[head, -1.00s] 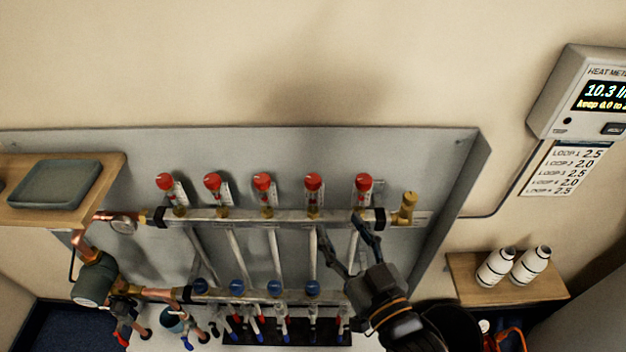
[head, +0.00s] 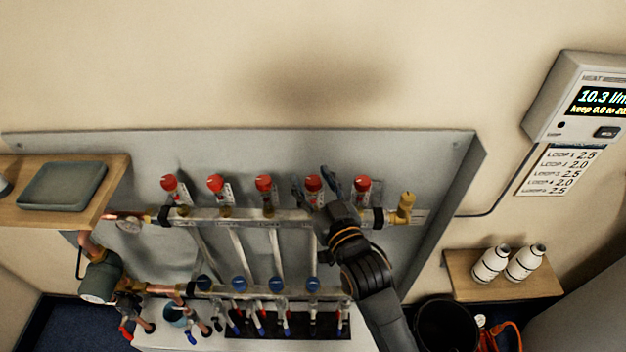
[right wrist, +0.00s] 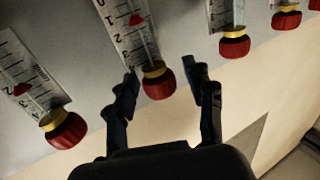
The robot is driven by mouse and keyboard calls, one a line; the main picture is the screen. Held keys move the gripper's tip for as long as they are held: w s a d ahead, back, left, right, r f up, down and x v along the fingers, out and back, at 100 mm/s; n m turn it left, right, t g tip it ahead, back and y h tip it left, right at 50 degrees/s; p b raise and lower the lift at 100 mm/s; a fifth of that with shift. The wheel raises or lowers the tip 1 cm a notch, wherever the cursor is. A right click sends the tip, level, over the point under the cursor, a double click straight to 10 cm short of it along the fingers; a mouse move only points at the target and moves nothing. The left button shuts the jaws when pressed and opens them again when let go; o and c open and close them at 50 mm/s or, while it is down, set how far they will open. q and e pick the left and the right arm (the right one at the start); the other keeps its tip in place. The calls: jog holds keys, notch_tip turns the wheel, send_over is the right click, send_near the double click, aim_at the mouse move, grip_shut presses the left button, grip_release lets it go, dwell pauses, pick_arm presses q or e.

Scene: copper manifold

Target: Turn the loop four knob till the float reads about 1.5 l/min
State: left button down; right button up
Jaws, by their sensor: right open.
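The manifold's top bar (head: 290,215) carries a row of red knobs on clear flow gauges. The fourth knob from the left (head: 313,184) sits between the spread fingers of my right gripper (head: 316,186). In the right wrist view, the open fingers (right wrist: 164,76) flank the same red knob with its yellow collar (right wrist: 158,84), with a visible gap on each side. Its gauge scale (right wrist: 118,32) shows a red float (right wrist: 137,20); I cannot read its exact value. My left gripper is out of view.
The fifth red knob (head: 362,186) stands close to the right finger, the third red knob (head: 264,183) to the left. A brass fitting (head: 405,207) ends the bar. Blue caps (head: 239,284) line the lower bar. A shelf with two white bottles (head: 508,263) is at right. The wall above is clear.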

grip_shut()
jog(key=shift+h+p, duration=0.3)
jog(key=shift+p, duration=0.1)
jog(key=shift+m, duration=0.3)
grip_release()
jog(key=v, duration=1.2)
